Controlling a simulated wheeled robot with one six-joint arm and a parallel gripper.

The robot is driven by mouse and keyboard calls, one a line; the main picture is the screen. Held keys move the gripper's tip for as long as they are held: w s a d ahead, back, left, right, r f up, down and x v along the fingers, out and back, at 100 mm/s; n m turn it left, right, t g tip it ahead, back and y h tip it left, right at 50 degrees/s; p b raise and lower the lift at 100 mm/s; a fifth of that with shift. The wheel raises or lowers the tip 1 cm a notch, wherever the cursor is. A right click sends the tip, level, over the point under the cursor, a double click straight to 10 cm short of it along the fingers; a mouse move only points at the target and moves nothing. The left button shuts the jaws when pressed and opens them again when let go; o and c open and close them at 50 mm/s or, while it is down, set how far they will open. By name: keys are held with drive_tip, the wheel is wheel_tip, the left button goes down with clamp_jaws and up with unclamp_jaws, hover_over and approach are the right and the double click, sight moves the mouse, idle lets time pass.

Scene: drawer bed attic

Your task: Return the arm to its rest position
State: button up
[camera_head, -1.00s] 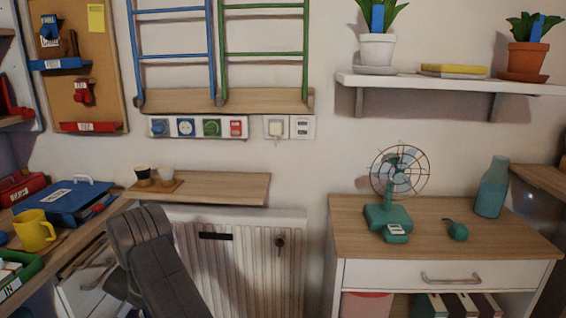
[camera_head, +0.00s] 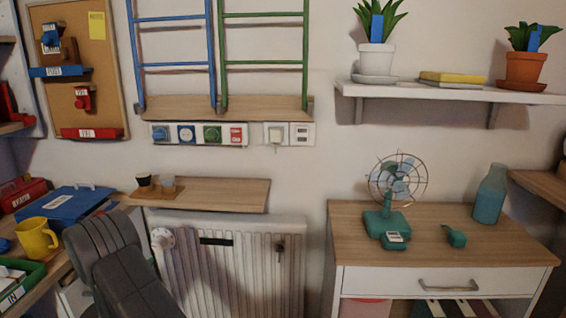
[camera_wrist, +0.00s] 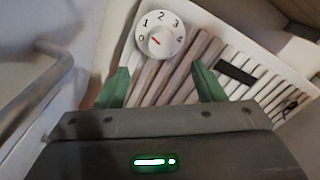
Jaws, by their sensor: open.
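My gripper (camera_wrist: 160,88) shows in the wrist view with its two green fingers apart and nothing between them. Beyond the fingers is a white radiator with a round numbered dial (camera_wrist: 159,40), its red mark pointing toward the upper left. In the head view my dark grey arm (camera_head: 115,262) rises at the lower left, in front of the radiator's left side. The gripper itself is hidden in the head view. The white radiator (camera_head: 262,275) stands under a wooden shelf, with the dial (camera_head: 162,238) at its upper left.
A desk at the left holds a yellow mug (camera_head: 36,236), a blue box (camera_head: 75,205) and a green tray (camera_head: 18,285). A wooden wall shelf (camera_head: 225,192) with two small cups sits above the radiator. A drawer cabinet (camera_head: 440,277) with a teal fan (camera_head: 397,195) stands at the right.

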sight(157, 248)
drive_tip(key=w, duration=0.3)
drive_tip(key=w+d+b, duration=0.1)
drive_tip(key=w, duration=0.3)
drive_tip(key=w+b, duration=0.1)
drive_tip(key=w, duration=0.3)
drive_tip(key=shift+w+d, duration=0.1)
drive_tip(key=shift+d, duration=0.1)
drive_tip(key=shift+w+m+b, duration=0.3)
drive_tip(key=shift+w+b, duration=0.05)
drive_tip(key=shift+b, duration=0.15)
drive_tip(key=shift+s+m+b, duration=0.15)
drive_tip(key=shift+m+b, duration=0.45)
drive_tip(key=shift+m, duration=0.3)
drive_tip(key=m+b, duration=0.2)
drive_tip(key=m, duration=0.1)
drive_tip(key=m+b, duration=0.3)
drive_tip(key=m, duration=0.2)
drive_tip(key=shift+m, duration=0.3)
drive_tip(key=m+b, duration=0.2)
drive_tip(key=m, duration=0.3)
drive_tip(key=shift+d+b, duration=0.1)
drive_tip(key=shift+b, duration=0.3)
drive_tip(key=m+b, duration=0.1)
drive_tip(key=m, duration=0.3)
drive_tip(key=shift+r+m+y, duration=0.1)
drive_tip(key=shift+m+y, duration=0.2)
